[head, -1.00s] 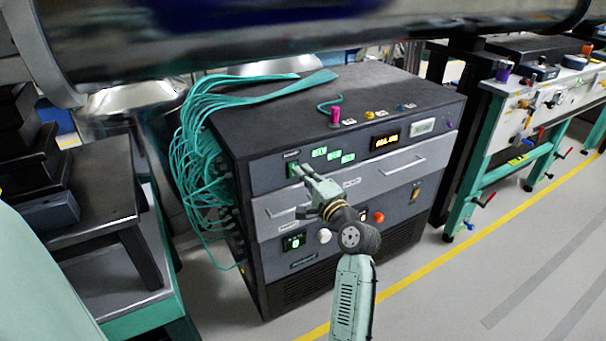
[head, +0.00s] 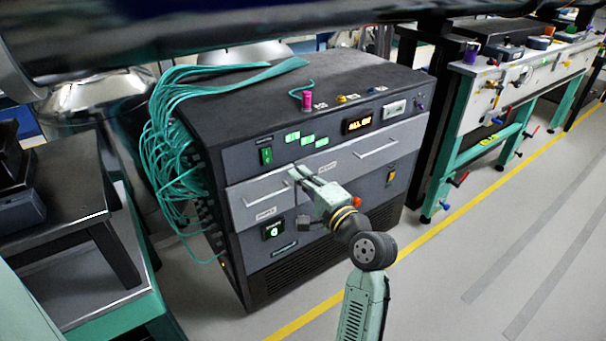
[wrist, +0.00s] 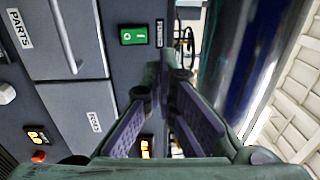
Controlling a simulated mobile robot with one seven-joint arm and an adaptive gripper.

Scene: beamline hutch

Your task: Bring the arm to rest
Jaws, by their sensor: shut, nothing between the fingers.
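My gripper (head: 298,174) shows in front of the dark cabinet (head: 300,95), with its fingers together and nothing between them. In the head view it overlaps the upper drawer row, right of and below a green rocker switch (head: 266,155). In the wrist view the finger tips (wrist: 165,78) are close together, and the green switch (wrist: 133,36) is above and left of them. A gap shows between the fingers and the cabinet face, but its depth is hard to tell. My arm reaches up from the bottom of the head view.
Teal cables (head: 170,130) hang down the cabinet's left side. A large dark cylinder (head: 200,50) spans the top of the head view. A bench (head: 475,165) stands at the right, and a dark stand (head: 75,225) at the left. Open floor (head: 500,260) lies at the right front.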

